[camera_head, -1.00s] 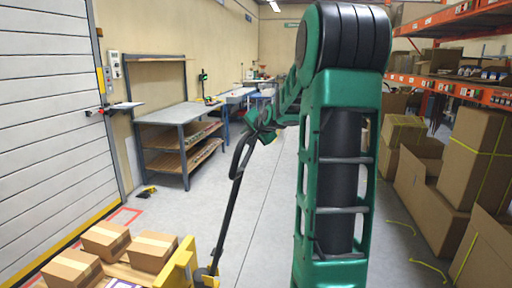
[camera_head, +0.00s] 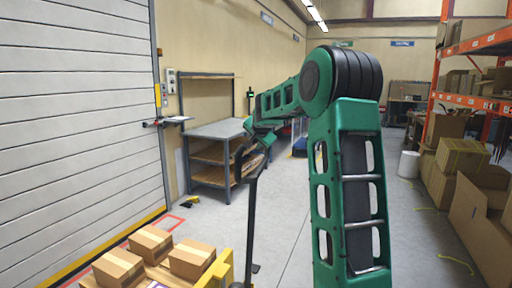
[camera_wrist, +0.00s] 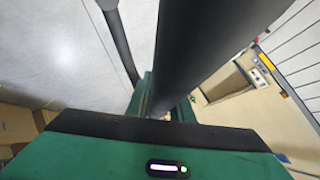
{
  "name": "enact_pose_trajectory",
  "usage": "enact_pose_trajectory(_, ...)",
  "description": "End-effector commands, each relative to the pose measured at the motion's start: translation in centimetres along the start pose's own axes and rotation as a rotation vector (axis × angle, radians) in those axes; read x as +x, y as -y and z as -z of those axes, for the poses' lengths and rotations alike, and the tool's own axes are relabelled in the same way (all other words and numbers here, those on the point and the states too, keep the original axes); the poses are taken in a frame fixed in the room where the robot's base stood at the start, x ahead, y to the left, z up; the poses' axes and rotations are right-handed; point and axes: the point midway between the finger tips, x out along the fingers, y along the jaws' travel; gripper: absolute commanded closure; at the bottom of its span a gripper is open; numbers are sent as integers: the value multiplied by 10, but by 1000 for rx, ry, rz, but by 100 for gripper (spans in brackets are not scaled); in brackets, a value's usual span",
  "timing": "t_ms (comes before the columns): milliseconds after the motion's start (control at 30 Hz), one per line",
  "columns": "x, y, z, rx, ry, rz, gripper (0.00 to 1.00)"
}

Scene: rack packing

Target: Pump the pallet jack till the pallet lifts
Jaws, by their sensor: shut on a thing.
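The pallet jack's yellow body (camera_head: 218,271) shows at the bottom of the head view, beside the pallet load. Its black handle (camera_head: 252,205) rises from there to a loop at the top. My gripper (camera_head: 262,139) is shut on the loop near its top. In the wrist view, thick dark handle bars (camera_wrist: 195,55) run up from my gripper (camera_wrist: 158,108), and its fingertips are mostly hidden. The pallet (camera_head: 160,272) carries several cardboard boxes (camera_head: 150,243). Its underside is out of view, so I cannot tell whether it is off the floor.
A grey workbench (camera_head: 215,130) stands behind the handle. A roller door (camera_head: 75,110) is on the left. Orange racking (camera_head: 470,101) and large cartons (camera_head: 480,225) line the right, with a white bin (camera_head: 408,164). The middle floor is clear.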

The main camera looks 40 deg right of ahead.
Motion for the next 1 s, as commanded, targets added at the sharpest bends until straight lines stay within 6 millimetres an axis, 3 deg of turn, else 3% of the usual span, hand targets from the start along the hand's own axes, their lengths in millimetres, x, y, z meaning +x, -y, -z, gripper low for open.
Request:
enact_pose_trajectory(233,1,-2,-3,-2,7,-2,100)
enact_pose_trajectory(267,1,-2,-3,-2,7,-2,77)
enact_pose_trajectory(333,1,-2,-3,-1,6,-3,61)
enact_pose_trajectory(733,-5,-1,0,0,1,-1,61)
enact_pose_trajectory(1000,-46,0,0,-2,-1,0,61)
